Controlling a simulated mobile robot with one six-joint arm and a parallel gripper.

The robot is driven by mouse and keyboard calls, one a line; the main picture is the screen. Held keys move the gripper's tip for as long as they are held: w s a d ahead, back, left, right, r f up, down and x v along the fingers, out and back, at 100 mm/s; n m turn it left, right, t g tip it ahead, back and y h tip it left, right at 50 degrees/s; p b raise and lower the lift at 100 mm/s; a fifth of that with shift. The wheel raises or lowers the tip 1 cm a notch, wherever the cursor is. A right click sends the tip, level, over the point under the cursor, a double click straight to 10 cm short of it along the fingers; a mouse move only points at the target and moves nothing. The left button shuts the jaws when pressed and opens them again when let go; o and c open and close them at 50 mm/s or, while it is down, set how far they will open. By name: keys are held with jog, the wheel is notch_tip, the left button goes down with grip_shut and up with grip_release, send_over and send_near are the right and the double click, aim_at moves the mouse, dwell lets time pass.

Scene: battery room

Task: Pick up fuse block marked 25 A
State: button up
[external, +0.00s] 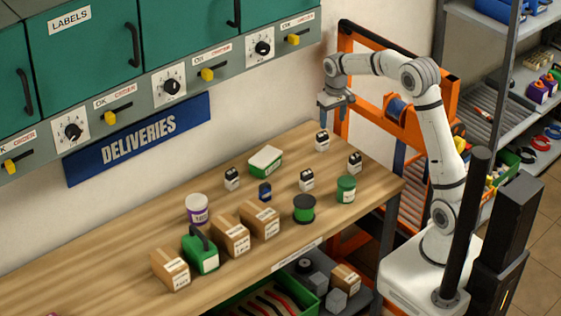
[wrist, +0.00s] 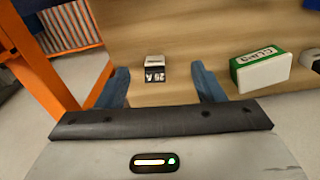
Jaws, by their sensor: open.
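The fuse block marked 25 A (wrist: 154,70) is a small white and black block standing on the wooden table. In the wrist view it lies beyond and between the two blue fingers of my gripper (wrist: 163,82), which are apart and empty. In the external view, my gripper (external: 336,108) hangs above the table's far end, over a white and black block (external: 322,140) that looks like the same one. Similar blocks stand at the left (external: 232,178), middle (external: 306,181) and right (external: 354,162); their markings are too small to read.
The table also holds a green spool (external: 304,209), a green can (external: 346,189), a purple and white tub (external: 197,209) and cardboard boxes (external: 231,236). An orange frame (external: 343,75) stands behind the table end.

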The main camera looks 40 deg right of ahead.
send_over(322, 134)
notch_tip(322, 134, down, 6)
jog(key=shift+a+f, duration=0.1)
jog(key=f, duration=0.3)
jog(key=f+p, duration=0.1)
jog(key=f, duration=0.3)
jog(key=shift+d+f+p, duration=0.2)
jog(key=shift+f+p, duration=0.1)
jog(key=shift+s, duration=0.1)
jog(key=shift+c, duration=0.3)
jog(key=c, duration=1)
